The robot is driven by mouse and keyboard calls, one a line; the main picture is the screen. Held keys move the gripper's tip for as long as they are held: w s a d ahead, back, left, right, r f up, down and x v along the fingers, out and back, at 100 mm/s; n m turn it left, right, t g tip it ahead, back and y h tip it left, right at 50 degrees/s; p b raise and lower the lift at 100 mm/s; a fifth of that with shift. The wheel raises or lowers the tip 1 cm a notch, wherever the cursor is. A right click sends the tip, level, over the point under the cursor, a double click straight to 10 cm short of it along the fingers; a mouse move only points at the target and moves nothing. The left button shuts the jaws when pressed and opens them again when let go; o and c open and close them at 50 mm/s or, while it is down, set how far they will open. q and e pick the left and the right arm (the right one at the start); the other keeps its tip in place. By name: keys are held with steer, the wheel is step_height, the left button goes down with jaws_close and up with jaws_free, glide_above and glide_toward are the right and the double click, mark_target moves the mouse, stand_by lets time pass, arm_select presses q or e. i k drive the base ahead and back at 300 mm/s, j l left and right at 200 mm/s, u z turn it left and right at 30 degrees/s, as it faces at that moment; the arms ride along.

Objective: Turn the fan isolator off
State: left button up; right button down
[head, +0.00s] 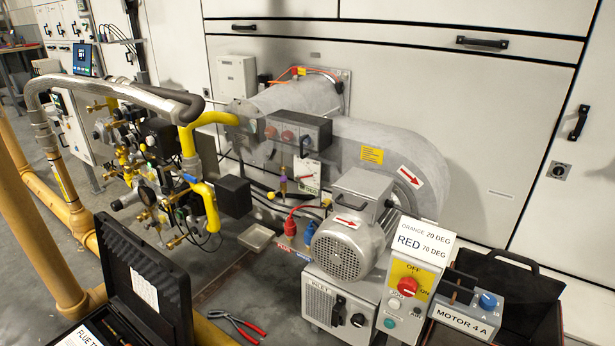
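The fan isolator is a red rotary knob (408,286) on a yellow plate (401,274) marked OFF at the top and ON at the right. It is on the front of a grey control box (391,310) at the lower right, beside the grey fan motor (350,238). The knob's exact pointing direction is too small to tell. White and green buttons are on the same box below the yellow plate. Neither of my grippers is in view, and nothing is touching the knob.
A card (423,241) reading orange 20 deg, red 70 deg stands above the isolator. A box labelled MOTOR 4 A (466,320) with a blue knob and an open black case (515,290) are to its right. Red-handled pliers (238,325) lie on the floor. Yellow gas pipework (205,197) is at left.

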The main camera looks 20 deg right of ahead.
mark_target(407, 286)
steer(key=z, duration=1.25)
steer(key=l, duration=0.45)
